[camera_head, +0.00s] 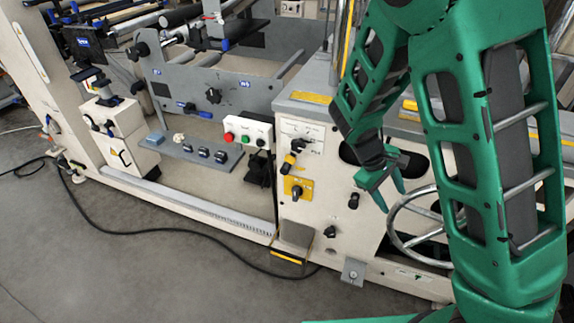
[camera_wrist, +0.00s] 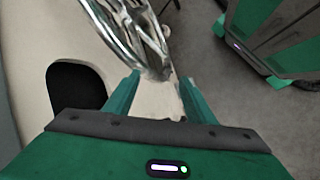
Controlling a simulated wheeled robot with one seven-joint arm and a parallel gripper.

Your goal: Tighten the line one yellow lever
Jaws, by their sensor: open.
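I cannot read which one is line one. My gripper (camera_head: 386,189) is green, open and empty, in front of the panel to the right of both controls. In the wrist view its two fingers (camera_wrist: 156,97) stand apart with nothing between them. Neither yellow control can be made out in the wrist view.
A metal handwheel (camera_head: 396,232) stands close to my gripper and also shows in the wrist view (camera_wrist: 128,35). A button box (camera_head: 247,134) is left of the panel. A black cable (camera_head: 150,235) lies on the grey floor. Open floor lies in front.

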